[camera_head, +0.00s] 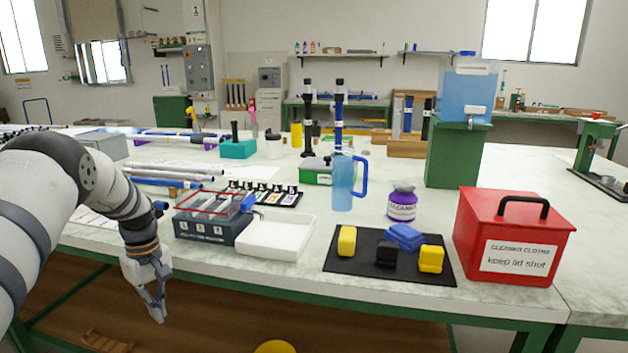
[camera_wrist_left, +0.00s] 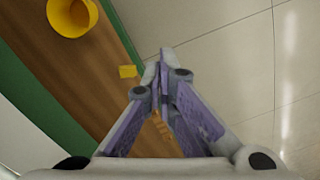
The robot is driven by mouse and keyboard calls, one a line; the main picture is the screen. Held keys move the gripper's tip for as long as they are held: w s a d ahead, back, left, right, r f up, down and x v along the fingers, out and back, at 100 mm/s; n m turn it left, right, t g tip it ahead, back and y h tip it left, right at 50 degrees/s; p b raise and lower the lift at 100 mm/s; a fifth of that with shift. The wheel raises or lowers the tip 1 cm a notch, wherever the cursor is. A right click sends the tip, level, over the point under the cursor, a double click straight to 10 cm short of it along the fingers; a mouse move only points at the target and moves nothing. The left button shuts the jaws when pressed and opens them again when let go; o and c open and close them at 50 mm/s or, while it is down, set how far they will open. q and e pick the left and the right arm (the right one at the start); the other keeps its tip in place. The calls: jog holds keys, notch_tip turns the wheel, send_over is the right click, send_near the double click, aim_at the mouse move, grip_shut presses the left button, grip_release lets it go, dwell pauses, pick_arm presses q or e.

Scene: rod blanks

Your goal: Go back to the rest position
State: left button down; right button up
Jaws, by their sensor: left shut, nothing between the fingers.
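My left gripper (camera_head: 157,310) hangs fingers down in front of the table's front edge at the left of the head view, lower than the table top. In the left wrist view its fingers (camera_wrist_left: 160,80) meet at the tips with nothing between them. Beyond them that view shows the brown lower shelf, the green table frame and the floor. My right gripper shows in neither view.
The grey-blue box (camera_head: 212,230) and white tray (camera_head: 277,236) stand near the table edge beside my left arm. A black mat (camera_head: 345,265) with coloured blocks and a red lidded box (camera_head: 514,236) are at right. A yellow container (camera_wrist_left: 72,17) stands below.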

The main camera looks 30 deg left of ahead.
pick_arm(q)
jog(key=s+d+f+m+g+p, duration=0.1)
jog(key=s+d+f+m, duration=0.35)
jog(key=d+f, duration=0.3)
jog(key=s+d+f+m+p, duration=0.1)
jog(key=s+d+f+m, duration=0.2)
jog(key=s+d+f, duration=0.45)
jog(key=s+d+r+m, duration=0.2)
jog(key=s+d+m, duration=0.2)
jog(key=s+d, duration=0.4)
jog(key=s+d+r+m, duration=0.1)
jog(key=s+d+m, duration=0.3)
jog(key=s+d, duration=0.5)
jog(key=s+p, duration=0.1)
jog(key=s, duration=0.4)
jog(key=shift+s+r+g, duration=0.3)
jog(key=shift+r+g, duration=0.05)
jog(key=shift+g, duration=0.05)
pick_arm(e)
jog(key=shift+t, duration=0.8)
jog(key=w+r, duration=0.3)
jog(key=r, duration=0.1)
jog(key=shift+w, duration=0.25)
